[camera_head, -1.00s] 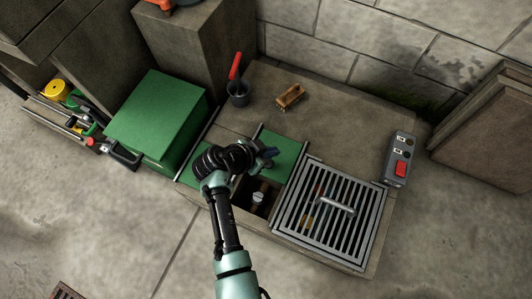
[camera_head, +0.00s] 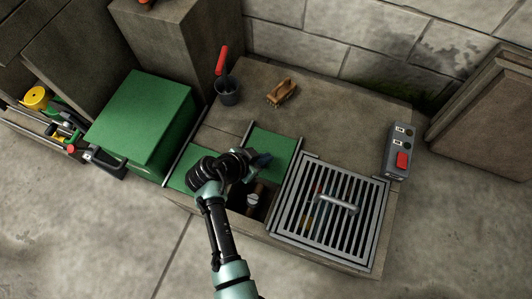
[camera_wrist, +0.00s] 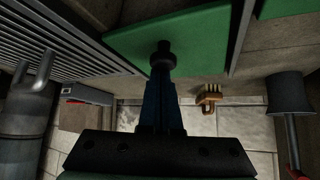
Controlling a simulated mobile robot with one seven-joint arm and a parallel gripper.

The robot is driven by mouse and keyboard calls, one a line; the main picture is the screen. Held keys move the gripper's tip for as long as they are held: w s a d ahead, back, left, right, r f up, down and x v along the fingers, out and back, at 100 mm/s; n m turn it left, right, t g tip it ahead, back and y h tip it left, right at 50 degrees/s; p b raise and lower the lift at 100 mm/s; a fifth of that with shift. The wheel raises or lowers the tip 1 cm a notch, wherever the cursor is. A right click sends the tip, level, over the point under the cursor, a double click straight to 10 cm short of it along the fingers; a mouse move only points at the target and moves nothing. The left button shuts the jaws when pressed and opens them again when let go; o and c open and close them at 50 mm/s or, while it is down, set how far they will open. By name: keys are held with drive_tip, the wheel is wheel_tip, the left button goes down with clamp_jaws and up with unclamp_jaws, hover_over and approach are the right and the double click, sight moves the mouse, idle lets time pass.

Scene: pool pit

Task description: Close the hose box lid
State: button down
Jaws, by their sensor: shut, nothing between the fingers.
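A large green box (camera_head: 145,115) stands at the left of the head view, its flat top down all round. A flat green panel (camera_head: 272,146) lies between dark rails, beside an open pit (camera_head: 258,203) with a pale fitting inside. I cannot tell from the frames which of these is called the hose box. My gripper (camera_head: 258,162) is over the panel, beyond the opening. In the wrist view my gripper (camera_wrist: 163,80) is shut with bluish fingers, their tips at a black knob (camera_wrist: 163,55) on the green panel (camera_wrist: 190,40). Whether they touch it is unclear.
A barred grate (camera_head: 328,212) with a handle lies right of the opening. A control box (camera_head: 398,152) with a red switch stands at the right. A dark pot (camera_head: 227,92) with a red-handled tool and a wooden brush (camera_head: 282,92) sit behind. Floor in front is clear.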

drive_tip(key=s+a+p, duration=0.3)
drive_tip(key=s+a, duration=0.1)
drive_tip(key=s, duration=0.7)
drive_tip(key=shift+s+p, duration=0.35)
drive_tip(key=shift+d, duration=0.1)
